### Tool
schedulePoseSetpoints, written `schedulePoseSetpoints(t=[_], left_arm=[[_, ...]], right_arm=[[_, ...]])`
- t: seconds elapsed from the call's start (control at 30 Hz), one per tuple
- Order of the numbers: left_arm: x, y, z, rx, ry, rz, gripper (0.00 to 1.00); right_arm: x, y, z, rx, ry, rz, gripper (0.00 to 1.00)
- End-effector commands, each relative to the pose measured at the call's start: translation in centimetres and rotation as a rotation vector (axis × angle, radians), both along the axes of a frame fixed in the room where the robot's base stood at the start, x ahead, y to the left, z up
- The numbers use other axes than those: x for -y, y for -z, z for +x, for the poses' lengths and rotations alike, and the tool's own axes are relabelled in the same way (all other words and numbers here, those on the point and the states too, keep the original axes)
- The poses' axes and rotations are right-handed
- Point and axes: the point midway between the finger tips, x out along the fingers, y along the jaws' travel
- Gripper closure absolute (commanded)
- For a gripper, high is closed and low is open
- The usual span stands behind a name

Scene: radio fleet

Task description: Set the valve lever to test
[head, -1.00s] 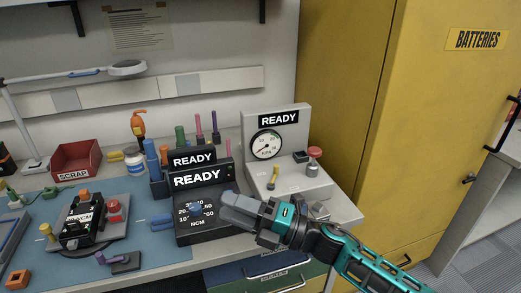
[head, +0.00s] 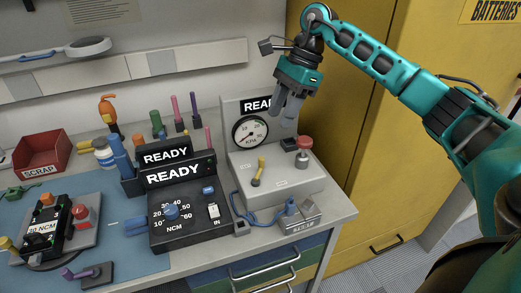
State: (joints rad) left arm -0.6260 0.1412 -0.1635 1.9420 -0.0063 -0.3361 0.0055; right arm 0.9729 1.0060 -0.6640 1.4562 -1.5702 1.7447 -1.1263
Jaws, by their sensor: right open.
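The yellow valve lever (head: 259,171) stands on the sloped top of the grey tester (head: 284,190), tilted slightly from upright; small labels near it are too small to read. The tester has a round kPa gauge (head: 250,132) and a partly covered READY display (head: 256,106). My right gripper (head: 288,108) hangs with fingers pointing down above the back of the tester, in front of the gauge panel's right side. It is open and empty, apart from the lever and up to its right. My left gripper is out of view.
A red knob (head: 304,147) and a small black block (head: 289,144) sit on the tester, right of the lever. A dark NCM box (head: 187,232) with a blue dial stands to the left. A blue cable runs in front of the tester. A yellow cabinet (head: 345,150) stands at the right.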

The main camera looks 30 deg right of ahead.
Motion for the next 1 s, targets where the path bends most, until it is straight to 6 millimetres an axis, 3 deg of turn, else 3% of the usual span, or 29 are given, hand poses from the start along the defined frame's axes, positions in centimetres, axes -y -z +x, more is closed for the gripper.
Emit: schedulePoseSetpoints(t=[0.3, 0.5, 0.7, 1.0], left_arm=[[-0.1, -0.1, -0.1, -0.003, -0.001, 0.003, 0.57], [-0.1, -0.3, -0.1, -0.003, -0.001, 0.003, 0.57], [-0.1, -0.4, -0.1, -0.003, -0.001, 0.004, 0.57], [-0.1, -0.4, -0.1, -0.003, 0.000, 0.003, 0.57]], right_arm=[[-2.7, 6.1, 0.1, -0.005, -0.002, 0.005, 0.58], [-4.0, 9.1, 0.3, -0.003, -0.002, 0.006, 0.58], [-4.5, 10.5, 0.4, -0.001, -0.001, 0.005, 0.58], [-4.6, 10.7, 0.4, 0.000, 0.000, 0.005, 0.58]])
